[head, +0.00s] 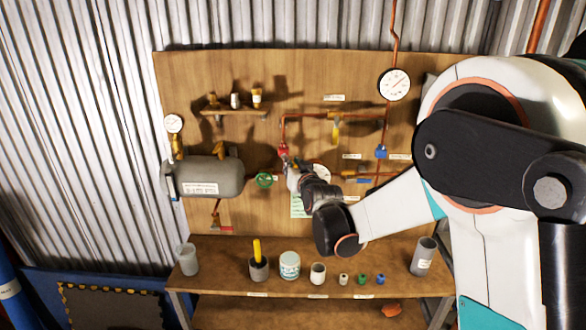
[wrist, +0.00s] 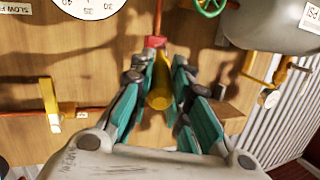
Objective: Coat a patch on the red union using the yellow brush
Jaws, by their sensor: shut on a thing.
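The red union (head: 283,150) sits on the copper pipe on the wooden board, left of centre. In the wrist view the red union (wrist: 155,42) is at the top middle. My gripper (head: 290,168) is at the board just below the union. In the wrist view my gripper (wrist: 160,75) is shut on a yellow brush (wrist: 161,88), whose far end points at the union. The brush's bristles are hidden, and I cannot tell whether they touch the union. In the head view my gripper hides the brush.
A grey tank (head: 210,178) and a green valve wheel (head: 264,180) are left of my gripper. Gauges and pipes surround it. The shelf below holds a grey cup with a yellow-handled tool (head: 257,250), a white tub (head: 289,264) and several small pieces.

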